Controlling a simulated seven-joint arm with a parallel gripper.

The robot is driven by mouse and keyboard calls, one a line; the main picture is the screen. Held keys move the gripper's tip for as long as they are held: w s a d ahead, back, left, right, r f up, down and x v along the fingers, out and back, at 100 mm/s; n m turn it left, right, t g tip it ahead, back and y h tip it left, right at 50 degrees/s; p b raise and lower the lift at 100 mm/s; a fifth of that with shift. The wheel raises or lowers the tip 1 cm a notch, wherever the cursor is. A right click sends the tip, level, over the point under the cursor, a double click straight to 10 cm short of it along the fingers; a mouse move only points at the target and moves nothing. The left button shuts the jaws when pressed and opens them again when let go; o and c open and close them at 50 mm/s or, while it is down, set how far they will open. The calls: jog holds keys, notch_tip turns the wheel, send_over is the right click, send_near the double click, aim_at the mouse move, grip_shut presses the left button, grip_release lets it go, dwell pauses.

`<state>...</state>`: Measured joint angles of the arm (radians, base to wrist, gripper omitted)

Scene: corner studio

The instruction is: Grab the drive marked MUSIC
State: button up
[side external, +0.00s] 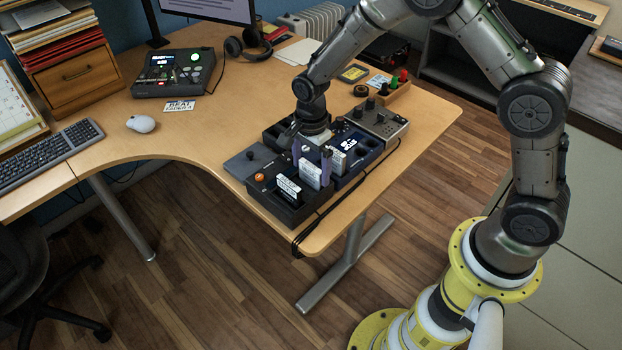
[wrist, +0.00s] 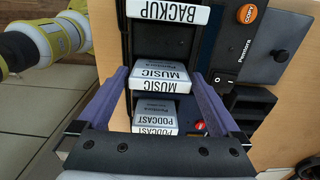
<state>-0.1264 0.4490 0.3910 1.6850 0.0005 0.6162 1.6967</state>
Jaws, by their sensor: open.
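The drive marked MUSIC (wrist: 160,74) stands in a slot of the black dock (wrist: 207,45), between the drives marked BACKUP (wrist: 170,13) and PODCAST (wrist: 154,124) in the wrist view. In the side view the MUSIC drive (side external: 311,174) is the middle white drive, partly hidden by a finger. My gripper (wrist: 159,76) is open, its purple fingertips on either side of the MUSIC drive. It also shows in the side view (side external: 312,163), pointing down over the dock. I cannot tell whether either finger touches the drive.
BACKUP (side external: 288,187) and PODCAST (side external: 337,161) stand close on either side of MUSIC. The dock has an orange knob (wrist: 246,14). A grey mixer (side external: 380,120) is behind it, and cables run along the desk's front edge.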

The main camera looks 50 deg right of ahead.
jog(key=c, duration=1.2)
jog(key=shift+r, duration=0.15)
